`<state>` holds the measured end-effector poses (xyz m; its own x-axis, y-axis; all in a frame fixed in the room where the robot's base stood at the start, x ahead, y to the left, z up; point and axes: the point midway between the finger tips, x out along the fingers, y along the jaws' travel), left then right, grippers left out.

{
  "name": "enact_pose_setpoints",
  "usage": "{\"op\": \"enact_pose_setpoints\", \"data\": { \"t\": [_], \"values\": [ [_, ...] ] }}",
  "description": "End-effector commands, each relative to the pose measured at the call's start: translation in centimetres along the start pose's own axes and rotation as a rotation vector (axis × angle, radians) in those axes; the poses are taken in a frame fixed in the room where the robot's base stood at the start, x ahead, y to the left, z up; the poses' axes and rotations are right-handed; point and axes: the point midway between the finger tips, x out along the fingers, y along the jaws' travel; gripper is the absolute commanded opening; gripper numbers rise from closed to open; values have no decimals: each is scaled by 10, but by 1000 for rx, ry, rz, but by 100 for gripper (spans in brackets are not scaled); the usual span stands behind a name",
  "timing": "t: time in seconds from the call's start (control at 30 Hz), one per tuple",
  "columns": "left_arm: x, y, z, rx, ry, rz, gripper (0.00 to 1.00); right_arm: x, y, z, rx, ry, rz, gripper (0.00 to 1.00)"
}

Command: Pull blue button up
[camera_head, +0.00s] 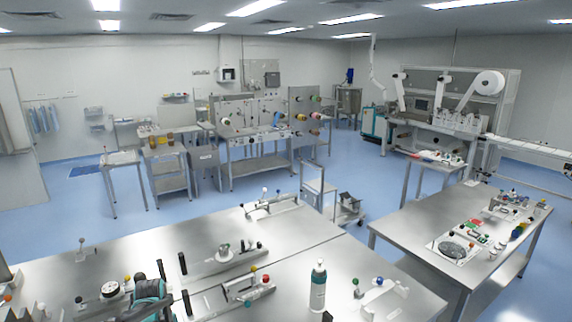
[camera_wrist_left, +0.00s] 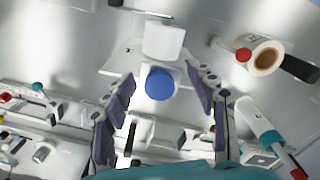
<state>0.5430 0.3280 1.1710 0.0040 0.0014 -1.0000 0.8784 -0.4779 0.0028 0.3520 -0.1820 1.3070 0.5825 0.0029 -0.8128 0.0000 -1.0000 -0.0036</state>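In the left wrist view, the blue button (camera_wrist_left: 159,83) is a round blue knob just below a white cylinder (camera_wrist_left: 163,41) on a light metal fixture. My left gripper (camera_wrist_left: 160,88) has its two dark fingers spread apart, one on each side of the blue button in the picture. Gaps show between the button and both fingers, and I cannot tell their depth difference. In the head view, a dark and teal part that looks like my left gripper (camera_head: 150,297) is low over the near table. I cannot pick out the blue button with certainty there. My right gripper is not in view.
The near steel table (camera_head: 130,248) carries several fixtures with coloured knobs and a white bottle (camera_head: 318,286). In the left wrist view, a red knob (camera_wrist_left: 243,55) and a roll (camera_wrist_left: 266,58) are right of the gripper, above a teal-banded bottle (camera_wrist_left: 262,125).

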Motion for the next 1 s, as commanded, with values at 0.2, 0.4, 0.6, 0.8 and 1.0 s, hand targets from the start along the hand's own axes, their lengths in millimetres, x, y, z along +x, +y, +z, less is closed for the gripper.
{"op": "enact_pose_setpoints", "data": {
  "t": [0.2, 0.4, 0.6, 0.8, 1.0],
  "values": [
    [-1, -5, -1, -4, 1, -12, 25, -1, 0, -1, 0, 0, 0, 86],
    [-5, -4, -1, -4, 2, -10, 24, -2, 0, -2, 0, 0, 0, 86],
    [-9, -3, 0, -3, 1, -7, 24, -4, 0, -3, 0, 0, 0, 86],
    [-13, -2, 0, -2, 1, -5, 24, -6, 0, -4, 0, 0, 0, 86],
    [-16, -2, 0, -2, 0, -5, 23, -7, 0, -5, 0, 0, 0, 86]
  ]
}}
